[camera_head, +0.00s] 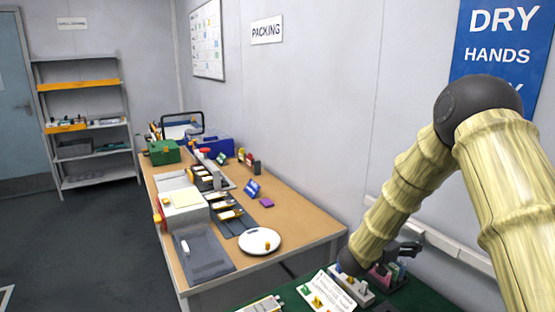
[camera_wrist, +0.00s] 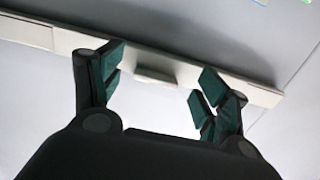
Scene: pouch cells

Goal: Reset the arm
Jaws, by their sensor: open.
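My arm, in pale yellow segments, reaches down from the right in the head view. My gripper (camera_wrist: 155,85) shows in the wrist view with its two fingers spread wide apart and nothing between them. Beyond the fingers is a white rail (camera_wrist: 155,66) along a pale wall. In the head view my gripper (camera_head: 408,250) is dark and small, near the wall and above the right end of a green-topped bench (camera_head: 433,302). It is partly hidden by my arm.
A wooden packing table (camera_head: 290,215) holds trays, a white round dish (camera_head: 260,241) and a green box (camera_head: 164,152). A white card (camera_head: 326,291) and small items stand on the green bench below my arm. A shelf (camera_head: 85,160) stands at the back left. The floor at left is clear.

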